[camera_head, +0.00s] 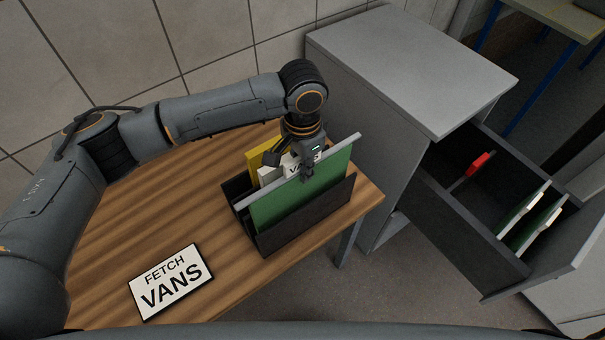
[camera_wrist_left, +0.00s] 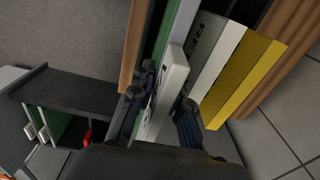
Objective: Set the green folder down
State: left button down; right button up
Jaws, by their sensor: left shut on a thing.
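The green folder (camera_head: 285,207), with a pale grey rail along its top edge, stands in the front of a dark rack (camera_head: 310,218) on the wooden table. My left gripper (camera_head: 305,172) is shut on its top edge from above. In the left wrist view, the fingers (camera_wrist_left: 160,112) straddle a white tab beside the green sheet (camera_wrist_left: 162,38). The folder's lower part is hidden behind the rack's front wall, so I cannot tell whether it touches the bottom. My right gripper is not in view.
A yellow folder (camera_head: 262,153) and a white-grey one (camera_head: 268,174) stand behind it in the rack. A sign reading "FETCH VANS" (camera_head: 171,282) lies on the table (camera_head: 120,235). A grey cabinet (camera_head: 410,60) has an open drawer (camera_head: 450,235) holding a red-tabbed and green folders.

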pick_arm(q)
notch_tip(320, 180, down, 4)
jog(key=shift+p, duration=0.4)
jog(key=c, duration=1.3)
grip_release()
jog(key=shift+s+f, duration=0.1)
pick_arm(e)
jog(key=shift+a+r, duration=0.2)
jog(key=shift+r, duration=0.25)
pick_arm(q)
notch_tip(320, 180, up, 12)
jog(key=b, duration=0.3)
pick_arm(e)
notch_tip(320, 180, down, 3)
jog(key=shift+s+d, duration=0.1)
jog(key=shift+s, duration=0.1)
